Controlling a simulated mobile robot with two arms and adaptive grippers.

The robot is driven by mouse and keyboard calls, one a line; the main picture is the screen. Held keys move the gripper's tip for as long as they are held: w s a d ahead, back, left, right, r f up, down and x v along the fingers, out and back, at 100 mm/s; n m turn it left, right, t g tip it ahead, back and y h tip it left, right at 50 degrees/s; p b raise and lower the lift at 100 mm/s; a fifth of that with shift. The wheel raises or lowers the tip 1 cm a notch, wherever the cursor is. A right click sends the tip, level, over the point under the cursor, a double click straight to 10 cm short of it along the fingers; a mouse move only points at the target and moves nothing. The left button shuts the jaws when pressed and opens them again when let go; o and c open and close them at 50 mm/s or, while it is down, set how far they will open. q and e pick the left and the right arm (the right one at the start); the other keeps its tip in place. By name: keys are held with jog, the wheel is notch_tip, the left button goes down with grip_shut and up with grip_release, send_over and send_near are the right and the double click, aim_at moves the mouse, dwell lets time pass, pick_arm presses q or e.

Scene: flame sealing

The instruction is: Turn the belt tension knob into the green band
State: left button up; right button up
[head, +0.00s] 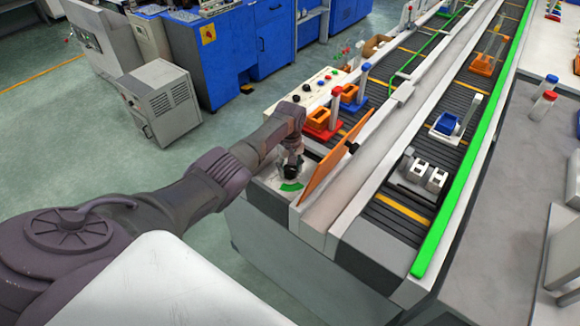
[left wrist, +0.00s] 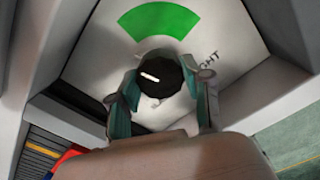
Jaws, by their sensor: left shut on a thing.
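The black belt tension knob (left wrist: 165,72) sits on a pale panel (left wrist: 228,35) in the left wrist view. A white line on its cap lies nearly crosswise, toward the cap's left side. The green band (left wrist: 158,21) is an arc above the knob in that view; it also shows in the head view (head: 291,187). The line does not point at the band. My left gripper (left wrist: 163,92) is shut on the knob, one finger on each side. It reaches down over the panel in the head view (head: 291,171). My right gripper is not in view.
Lettering ending in "GHT" is on the panel, right of the knob. An orange plate (head: 336,166) stands tilted just right of the left gripper. Red and orange holders (head: 322,124) sit on the conveyor beyond. A grey cabinet (head: 160,102) stands on the floor.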

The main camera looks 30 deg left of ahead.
aim_at(290, 169)
pick_arm(q)
jog(key=m, duration=1.1)
jog(key=shift+m, duration=0.5)
jog(key=o, duration=1.2)
jog(key=shift+c, duration=0.2)
notch_tip(290, 169, up, 12)
dwell(0.3)
